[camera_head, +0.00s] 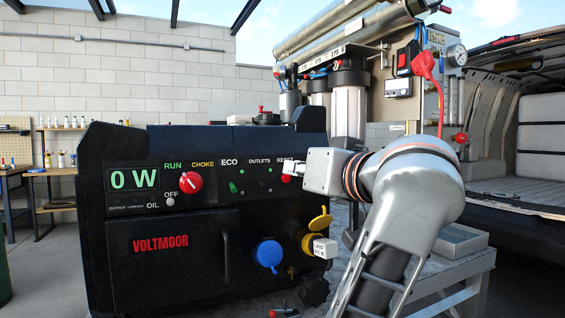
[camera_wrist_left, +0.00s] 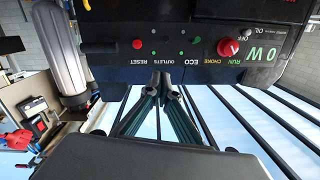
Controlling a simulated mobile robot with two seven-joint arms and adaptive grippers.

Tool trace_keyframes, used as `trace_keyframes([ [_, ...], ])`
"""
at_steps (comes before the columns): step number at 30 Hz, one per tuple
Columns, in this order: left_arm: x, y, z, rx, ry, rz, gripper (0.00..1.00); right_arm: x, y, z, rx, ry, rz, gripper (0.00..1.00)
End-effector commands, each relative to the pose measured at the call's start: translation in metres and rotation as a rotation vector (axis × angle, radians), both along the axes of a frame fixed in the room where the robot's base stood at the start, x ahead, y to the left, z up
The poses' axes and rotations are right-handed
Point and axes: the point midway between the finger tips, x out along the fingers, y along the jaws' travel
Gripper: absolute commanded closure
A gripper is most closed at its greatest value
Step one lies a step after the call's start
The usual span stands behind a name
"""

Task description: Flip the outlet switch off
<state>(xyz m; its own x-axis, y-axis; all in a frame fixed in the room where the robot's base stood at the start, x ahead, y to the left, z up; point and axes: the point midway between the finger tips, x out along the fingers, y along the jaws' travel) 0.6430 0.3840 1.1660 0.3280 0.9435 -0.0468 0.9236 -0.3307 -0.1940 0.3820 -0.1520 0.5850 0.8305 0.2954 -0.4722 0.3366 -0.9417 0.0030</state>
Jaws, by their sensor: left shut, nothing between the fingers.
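A black generator (camera_head: 170,280) fills the left and middle of the head view. Its display (camera_head: 134,180) reads 0 W. The small dark outlet switch (camera_head: 264,184) sits under the OUTLETS label, between the green ECO switch (camera_head: 233,187) and the red RESET button (camera_head: 286,179). Which way the outlet switch is tipped is too small to tell. Contact cannot be told. My right gripper is not in view.
A red knob (camera_head: 191,182) is left of the switches. Blue (camera_head: 268,254) and yellow (camera_head: 320,220) socket covers and a white plug (camera_head: 325,248) lie below. A filter rig (camera_head: 348,105) stands behind my arm, and an open van (camera_head: 520,150) is at right.

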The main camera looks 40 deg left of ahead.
Motion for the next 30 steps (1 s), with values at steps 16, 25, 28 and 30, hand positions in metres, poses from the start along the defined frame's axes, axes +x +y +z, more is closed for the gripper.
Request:
trace_keyframes([
  [16,-0.007,-0.02,-0.003,0.0,0.001,0.001,1.0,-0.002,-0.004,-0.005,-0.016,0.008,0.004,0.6],
  [25,-0.007,-0.02,-0.003,0.002,0.004,0.002,1.0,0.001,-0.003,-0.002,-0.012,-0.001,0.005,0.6],
  [28,-0.01,-0.016,-0.009,0.032,0.051,0.025,1.0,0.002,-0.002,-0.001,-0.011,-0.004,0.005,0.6],
  [30,-0.016,-0.01,-0.019,0.091,0.141,0.07,1.0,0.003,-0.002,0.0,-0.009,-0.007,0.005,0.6],
])
